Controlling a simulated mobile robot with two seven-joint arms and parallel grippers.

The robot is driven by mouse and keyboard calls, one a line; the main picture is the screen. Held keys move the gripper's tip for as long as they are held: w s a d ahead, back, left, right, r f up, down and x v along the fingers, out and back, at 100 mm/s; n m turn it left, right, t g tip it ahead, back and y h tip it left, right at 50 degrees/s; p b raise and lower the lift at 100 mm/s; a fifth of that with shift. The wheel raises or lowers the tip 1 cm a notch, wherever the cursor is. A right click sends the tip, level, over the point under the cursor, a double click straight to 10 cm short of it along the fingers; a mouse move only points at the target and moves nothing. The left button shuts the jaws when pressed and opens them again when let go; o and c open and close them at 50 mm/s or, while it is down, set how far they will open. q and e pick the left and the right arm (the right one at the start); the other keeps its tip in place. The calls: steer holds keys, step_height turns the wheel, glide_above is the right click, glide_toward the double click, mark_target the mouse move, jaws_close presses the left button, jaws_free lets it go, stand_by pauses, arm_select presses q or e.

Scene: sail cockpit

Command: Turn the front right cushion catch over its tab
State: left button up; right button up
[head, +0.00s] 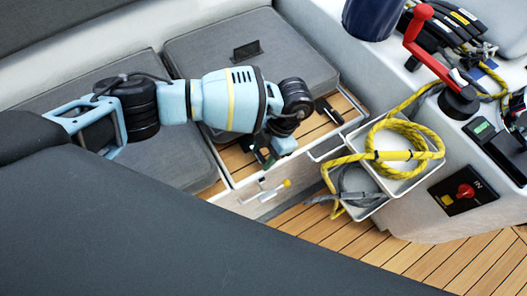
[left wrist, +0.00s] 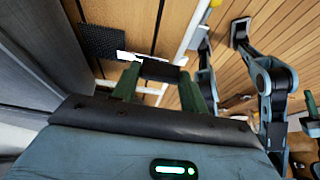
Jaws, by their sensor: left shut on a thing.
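My left gripper (head: 263,158) reaches down at the front edge of the seat, beside the grey cushions (head: 290,62). In the left wrist view its two green fingers (left wrist: 158,88) are shut on a small dark block (left wrist: 160,70), which I take to be the cushion catch. A thin pale strip (left wrist: 150,58) lies just beyond the block. I cannot tell how the catch is turned or where its tab is. In the head view my gripper and wrist hide most of the catch.
A latch with a yellow knob (head: 286,183) is on the pale seat front below the gripper. White bins (head: 409,184) with a coiled yellow rope (head: 428,140) stand to the right. A red winch handle (head: 415,30) rises farther right. Wooden floor (head: 345,240) is clear in front.

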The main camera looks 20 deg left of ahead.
arm_select(q)
steer(key=o, duration=1)
steer(key=v, duration=0.8)
steer(key=shift+f, duration=0.1)
